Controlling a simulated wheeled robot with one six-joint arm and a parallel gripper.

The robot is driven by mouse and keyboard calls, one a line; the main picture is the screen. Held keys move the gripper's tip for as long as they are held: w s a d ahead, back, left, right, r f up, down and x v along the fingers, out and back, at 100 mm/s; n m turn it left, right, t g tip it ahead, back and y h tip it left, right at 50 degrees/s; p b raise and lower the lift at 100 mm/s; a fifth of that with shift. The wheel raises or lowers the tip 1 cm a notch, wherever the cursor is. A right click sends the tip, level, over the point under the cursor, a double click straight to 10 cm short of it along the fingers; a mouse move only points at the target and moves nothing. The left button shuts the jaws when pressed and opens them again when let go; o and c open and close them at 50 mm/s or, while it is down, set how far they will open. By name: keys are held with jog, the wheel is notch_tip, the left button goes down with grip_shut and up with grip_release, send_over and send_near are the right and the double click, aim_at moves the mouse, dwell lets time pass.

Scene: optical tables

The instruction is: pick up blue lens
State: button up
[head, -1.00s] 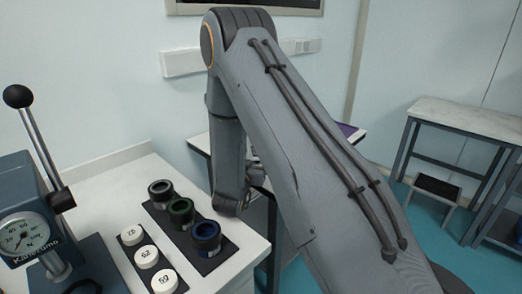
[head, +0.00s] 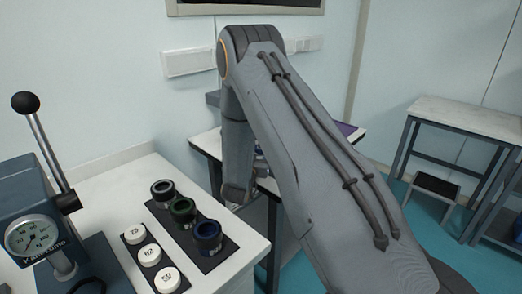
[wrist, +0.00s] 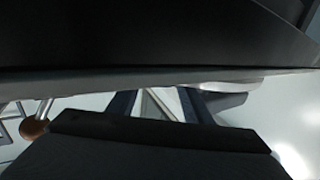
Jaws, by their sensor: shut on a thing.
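The blue lens (head: 207,237), a short dark cylinder with a blue rim, stands upright at the near right end of a dark mat (head: 160,215) on the left white table. It stands apart from my arm, which is to its right and behind. My gripper is hidden behind my arm in the head view. In the wrist view my gripper (wrist: 160,112) shows only as dark shapes very close to the camera, shut on a dark thing (wrist: 150,40) that seems to fill the top. I cannot tell what that thing is.
A green lens (head: 182,211) and a black lens (head: 162,192) stand beside the blue one. White numbered discs (head: 150,256) lie in a row to their left. A press with a dial (head: 32,237) stands at far left. Another table (head: 470,118) is at right.

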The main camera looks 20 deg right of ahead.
notch_tip(320, 180, up, 10)
jog(key=shift+f+b, duration=0.1)
jog(key=shift+b, duration=0.9)
jog(key=s+a+f+n+t+y, duration=0.2)
jog(key=s+a+f+n+y, duration=0.15)
jog(key=a+y, duration=0.35)
jog(key=s+a+f+n+t+y, duration=0.25)
jog(key=a+n+y, duration=0.25)
jog(key=a, duration=0.4)
notch_tip(320, 180, up, 6)
jog(key=m+g+h, duration=0.5)
jog(key=m+h, duration=0.4)
jog(key=h, duration=0.3)
send_over(260, 150)
jog(key=shift+r+n+t, duration=0.1)
jog(key=shift+n+t, duration=0.15)
jog(key=shift+d, duration=0.1)
jog(key=shift+f+p, duration=1.1)
jog(key=shift+f, duration=3.7)
